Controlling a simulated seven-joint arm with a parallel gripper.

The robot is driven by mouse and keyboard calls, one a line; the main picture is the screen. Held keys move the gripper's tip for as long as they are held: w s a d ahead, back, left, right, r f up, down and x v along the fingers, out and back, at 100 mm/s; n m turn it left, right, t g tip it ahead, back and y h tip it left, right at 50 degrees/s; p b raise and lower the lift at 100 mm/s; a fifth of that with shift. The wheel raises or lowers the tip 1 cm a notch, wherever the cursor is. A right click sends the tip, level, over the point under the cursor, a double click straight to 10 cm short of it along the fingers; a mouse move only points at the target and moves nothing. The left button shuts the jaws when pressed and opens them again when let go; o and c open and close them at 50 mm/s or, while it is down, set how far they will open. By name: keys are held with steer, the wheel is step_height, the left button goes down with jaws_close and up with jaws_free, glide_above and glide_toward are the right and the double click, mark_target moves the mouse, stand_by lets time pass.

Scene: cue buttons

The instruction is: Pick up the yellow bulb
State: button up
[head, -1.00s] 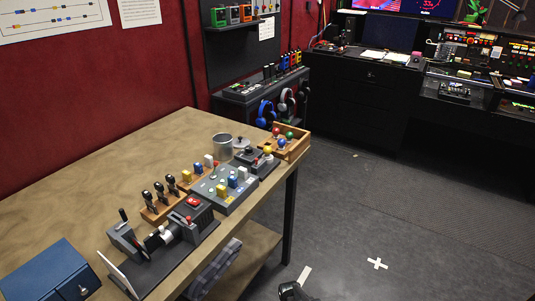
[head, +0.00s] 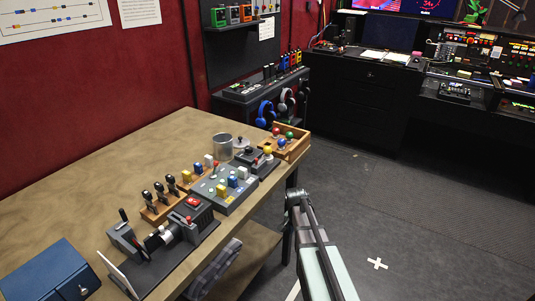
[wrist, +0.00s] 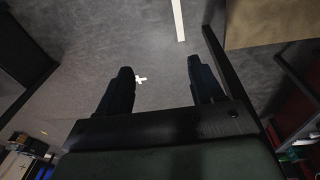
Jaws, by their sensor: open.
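The yellow bulb (head: 268,150) is a small round yellow ball on a dark grey device (head: 255,161) near the table's far right corner, in the head view. It does not show in the wrist view. My gripper (wrist: 160,78) is open and empty in the wrist view, its two dark fingers spread over bare floor. It is off the table and apart from the bulb. In the head view my arm rises at the lower middle, beside the table's right edge; the fingers cannot be made out there.
A wooden tray (head: 299,148) with red, green and blue bulbs stands behind the yellow bulb. A metal can (head: 222,146), a button panel (head: 225,196) and lever devices crowd the table's right side. The table's left (head: 60,190) is mostly bare. The floor (head: 410,210) is open.

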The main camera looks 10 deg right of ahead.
steer(key=w+d+r+m+t, duration=0.1)
steer(key=w+d+r+m, duration=0.15)
steer(key=w+r, duration=0.35)
steer(key=w+d+r+m+t, duration=0.1)
steer(key=w+d+r, duration=0.2)
steer(key=r, duration=0.6)
step_height(320, 180, up, 29)
steer(key=m+y, duration=0.2)
steer(key=m, duration=0.1)
glide_above(268, 147)
steer(key=s, duration=0.3)
steer(key=f, duration=0.2)
steer(key=w+f, duration=0.1)
steer(key=f, duration=0.4)
steer(key=shift+w+d+f, duration=0.2)
steer(key=shift+f, duration=0.15)
steer(key=shift+w+a+f, duration=0.1)
steer(key=shift+w+f, duration=0.2)
steer(key=shift+f, duration=0.6)
steer(key=shift+w+a+f, duration=0.1)
steer(key=shift+w+f, duration=0.15)
steer(key=shift+f, duration=0.6)
steer(key=shift+w+f, duration=0.3)
steer(key=shift+f, duration=0.6)
steer(key=shift+c, duration=0.2)
steer(key=c, duration=1.1)
